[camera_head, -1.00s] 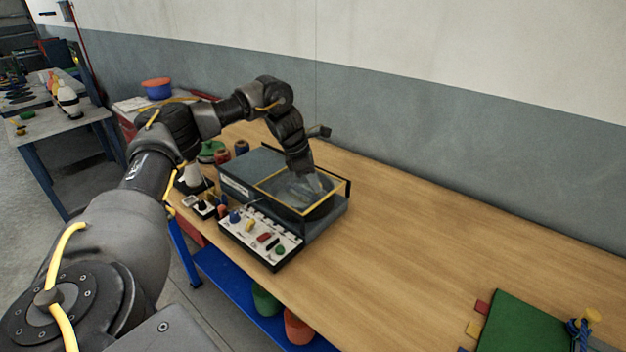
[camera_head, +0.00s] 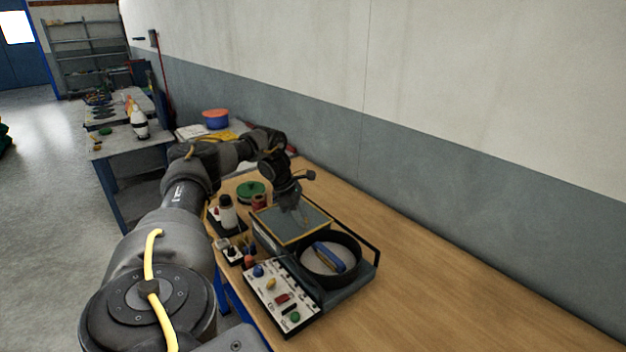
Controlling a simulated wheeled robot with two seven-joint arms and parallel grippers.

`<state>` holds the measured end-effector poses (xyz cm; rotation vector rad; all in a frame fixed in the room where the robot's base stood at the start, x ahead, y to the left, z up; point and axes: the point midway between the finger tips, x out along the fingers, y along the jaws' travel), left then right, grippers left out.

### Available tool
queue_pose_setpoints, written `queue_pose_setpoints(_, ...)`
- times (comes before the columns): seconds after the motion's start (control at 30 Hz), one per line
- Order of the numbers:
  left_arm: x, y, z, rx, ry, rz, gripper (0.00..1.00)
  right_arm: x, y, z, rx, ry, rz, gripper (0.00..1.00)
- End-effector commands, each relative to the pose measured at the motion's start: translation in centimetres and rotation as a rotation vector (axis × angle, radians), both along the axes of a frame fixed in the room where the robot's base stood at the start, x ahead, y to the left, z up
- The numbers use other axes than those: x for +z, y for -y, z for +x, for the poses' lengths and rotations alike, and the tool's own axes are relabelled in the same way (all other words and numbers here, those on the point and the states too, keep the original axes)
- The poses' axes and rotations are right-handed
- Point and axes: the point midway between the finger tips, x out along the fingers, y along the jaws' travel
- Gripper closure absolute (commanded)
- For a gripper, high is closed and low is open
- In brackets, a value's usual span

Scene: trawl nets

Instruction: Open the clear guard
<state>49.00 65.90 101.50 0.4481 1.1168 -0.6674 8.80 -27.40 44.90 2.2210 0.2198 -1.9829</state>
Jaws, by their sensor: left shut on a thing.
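The clear guard (camera_head: 275,226), a see-through panel with a yellow edge, is swung back over the left part of the machine (camera_head: 352,292). It no longer covers the round dark bowl (camera_head: 317,284), which is open to view. My right gripper is not in view.
A control panel (camera_head: 270,301) with coloured knobs and buttons is at the machine's front. A white bottle (camera_head: 228,214), a green reel (camera_head: 250,191) and small items stand left of it. The wooden bench (camera_head: 430,285) is clear to the right.

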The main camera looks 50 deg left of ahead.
Motion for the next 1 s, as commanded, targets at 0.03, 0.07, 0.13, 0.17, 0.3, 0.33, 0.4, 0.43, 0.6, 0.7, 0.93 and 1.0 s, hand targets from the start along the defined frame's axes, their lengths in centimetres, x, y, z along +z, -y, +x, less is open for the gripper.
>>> queue_pose_setpoints(0.03, -0.2, 0.1, 0.0, -0.001, -0.004, 0.0, 1.0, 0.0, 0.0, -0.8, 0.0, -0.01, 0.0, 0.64)
queue_pose_setpoints(0.07, -0.2, 0.1, 0.1, -0.002, -0.004, 0.0, 1.0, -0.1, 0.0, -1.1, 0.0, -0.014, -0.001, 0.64)
queue_pose_setpoints(0.13, -0.2, 0.3, 0.2, -0.005, -0.005, 0.0, 1.0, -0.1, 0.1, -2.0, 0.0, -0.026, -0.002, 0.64)
queue_pose_setpoints(0.17, -0.2, 0.3, 0.3, -0.006, -0.005, -0.001, 1.0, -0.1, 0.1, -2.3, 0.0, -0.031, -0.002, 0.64)
queue_pose_setpoints(0.3, -0.2, 0.4, 0.4, -0.008, -0.005, -0.001, 0.72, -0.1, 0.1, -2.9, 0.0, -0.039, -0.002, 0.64)
queue_pose_setpoints(0.33, -0.2, 0.4, 0.4, -0.008, -0.005, -0.001, 0.68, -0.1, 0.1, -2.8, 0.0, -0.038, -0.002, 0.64)
queue_pose_setpoints(0.4, -0.2, 0.4, 0.4, -0.007, -0.005, -0.001, 0.58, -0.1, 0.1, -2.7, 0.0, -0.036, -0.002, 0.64)
queue_pose_setpoints(0.43, -0.2, 0.4, 0.4, -0.007, -0.005, -0.001, 0.54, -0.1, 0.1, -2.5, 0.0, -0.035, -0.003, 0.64)
queue_pose_setpoints(0.6, -0.1, 0.3, 0.3, -0.006, -0.004, 0.0, 0.53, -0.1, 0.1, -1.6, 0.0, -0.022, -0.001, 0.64)
queue_pose_setpoints(0.7, -0.1, 0.2, 0.2, -0.005, -0.005, 0.0, 0.53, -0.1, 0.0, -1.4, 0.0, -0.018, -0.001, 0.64)
queue_pose_setpoints(0.93, 2.1, -0.6, -0.4, -0.001, 0.001, 0.001, 0.53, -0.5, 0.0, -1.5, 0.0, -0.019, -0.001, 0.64)
queue_pose_setpoints(1.0, 3.4, -0.9, -0.7, -0.001, 0.001, 0.0, 0.53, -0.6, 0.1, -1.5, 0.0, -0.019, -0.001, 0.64)
